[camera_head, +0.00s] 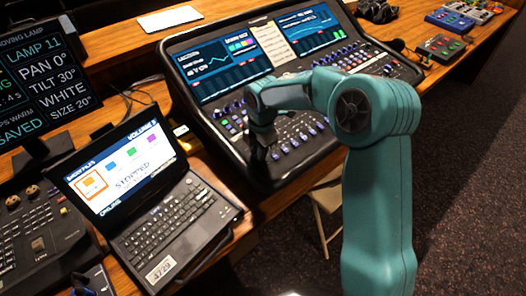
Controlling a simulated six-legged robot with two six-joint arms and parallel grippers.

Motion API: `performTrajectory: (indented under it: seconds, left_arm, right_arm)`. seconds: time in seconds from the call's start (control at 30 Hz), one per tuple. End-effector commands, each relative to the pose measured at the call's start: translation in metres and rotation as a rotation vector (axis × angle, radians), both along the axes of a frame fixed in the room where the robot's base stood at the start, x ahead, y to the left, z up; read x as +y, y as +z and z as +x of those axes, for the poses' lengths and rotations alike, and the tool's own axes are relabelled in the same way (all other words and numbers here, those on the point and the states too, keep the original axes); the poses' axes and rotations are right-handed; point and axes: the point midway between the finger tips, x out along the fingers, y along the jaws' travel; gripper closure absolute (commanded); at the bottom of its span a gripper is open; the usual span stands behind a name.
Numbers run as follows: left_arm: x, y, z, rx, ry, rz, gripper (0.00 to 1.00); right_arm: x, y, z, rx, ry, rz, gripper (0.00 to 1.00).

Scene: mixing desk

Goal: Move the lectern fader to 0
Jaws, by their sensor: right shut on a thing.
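The mixing desk (352,58) has a black frame, two lit screens and rows of knobs and faders below them. My right arm reaches in from the lower right. My right gripper (264,148) points down onto the left part of the fader area and is shut on a small fader there. The gripper and forearm hide most of that fader, and its label cannot be read. Uncovered fader caps (302,136) show just right of the gripper. Which channel is the lectern cannot be told by eye. My left gripper is not in view.
An open laptop (180,215) stands left of the desk. A lighting screen (40,75) and a black control console (35,240) are at the far left. A paper strip (273,45) lies between the desk's screens. Small pedal-like boxes (440,47) stand at the right.

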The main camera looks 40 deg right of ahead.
Motion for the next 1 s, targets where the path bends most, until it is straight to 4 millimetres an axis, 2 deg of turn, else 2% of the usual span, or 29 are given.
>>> performTrajectory:
  seconds: [0.03,0.2,0.6,0.63,0.7,1.0]
  left_arm:
    - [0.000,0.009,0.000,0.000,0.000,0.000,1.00]
    - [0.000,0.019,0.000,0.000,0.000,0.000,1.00]
    - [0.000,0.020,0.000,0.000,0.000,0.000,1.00]
    - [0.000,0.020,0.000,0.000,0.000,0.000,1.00]
    - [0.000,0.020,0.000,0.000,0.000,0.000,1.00]
    - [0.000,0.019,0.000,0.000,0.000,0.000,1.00]
  right_arm:
    - [0.001,0.006,0.010,-0.003,0.000,-0.001,1.00]
    - [0.002,0.007,0.030,-0.002,0.001,-0.001,1.00]
    - [0.003,0.006,0.034,-0.004,0.000,-0.001,1.00]
    - [0.003,0.006,0.034,-0.004,0.000,-0.001,0.69]
    - [0.003,0.006,0.034,-0.004,0.000,-0.001,0.49]
    - [0.003,0.006,0.034,-0.001,0.000,0.000,0.49]
